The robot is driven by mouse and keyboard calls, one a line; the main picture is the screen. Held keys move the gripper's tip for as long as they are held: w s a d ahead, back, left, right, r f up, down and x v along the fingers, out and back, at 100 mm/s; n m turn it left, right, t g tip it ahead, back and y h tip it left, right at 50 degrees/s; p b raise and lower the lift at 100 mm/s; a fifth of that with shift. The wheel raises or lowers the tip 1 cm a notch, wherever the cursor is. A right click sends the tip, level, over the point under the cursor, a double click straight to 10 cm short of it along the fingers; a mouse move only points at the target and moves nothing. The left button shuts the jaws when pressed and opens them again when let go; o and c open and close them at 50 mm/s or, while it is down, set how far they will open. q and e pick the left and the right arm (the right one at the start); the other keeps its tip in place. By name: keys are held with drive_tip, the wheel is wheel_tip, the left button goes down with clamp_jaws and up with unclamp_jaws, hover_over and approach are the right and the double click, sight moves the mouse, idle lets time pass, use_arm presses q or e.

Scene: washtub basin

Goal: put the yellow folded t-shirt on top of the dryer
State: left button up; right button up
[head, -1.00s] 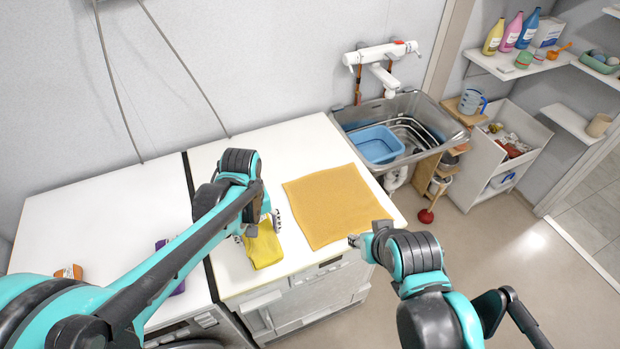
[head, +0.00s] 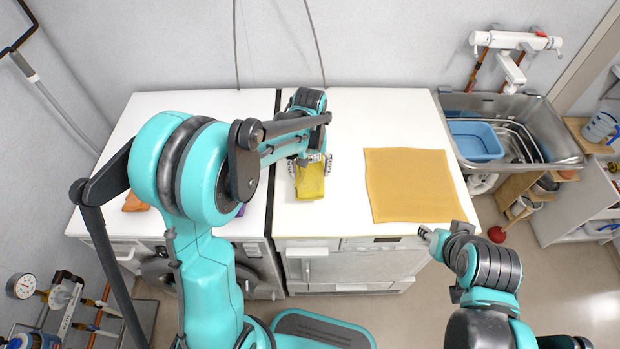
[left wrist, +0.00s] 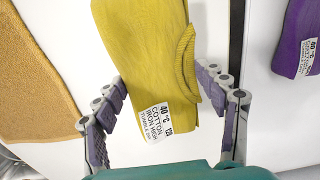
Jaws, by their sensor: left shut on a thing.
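The yellow folded t-shirt (head: 310,181) lies at the left part of the right-hand white machine top (head: 345,115), near the gap between the two machines. My left gripper (head: 308,160) is over its far part and shut on it. In the left wrist view the yellow t-shirt (left wrist: 150,50), with a white care label, runs between the fingers of my left gripper (left wrist: 163,85). Whether it is lifted clear of the top is hard to tell. My right gripper (head: 428,233) is by the front right corner of this machine; its fingers are too small to read.
An orange-yellow towel (head: 410,185) lies flat on the right part of the same top. The left-hand machine top (head: 170,110) bears an orange cloth (head: 135,203) and a purple folded cloth (left wrist: 300,40). A sink (head: 555,140) with a blue basin (head: 475,141) stands at the right.

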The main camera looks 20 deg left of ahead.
use_arm(q)
wheel_tip(320, 180, down, 4)
drive_tip(key=shift+r+b, duration=0.2)
drive_tip(key=shift+b, duration=0.5)
drive_tip(key=shift+f, duration=0.2)
drive_tip(key=shift+f, duration=0.15)
drive_tip(key=o, duration=1.2)
drive_tip(key=shift+o, duration=0.2)
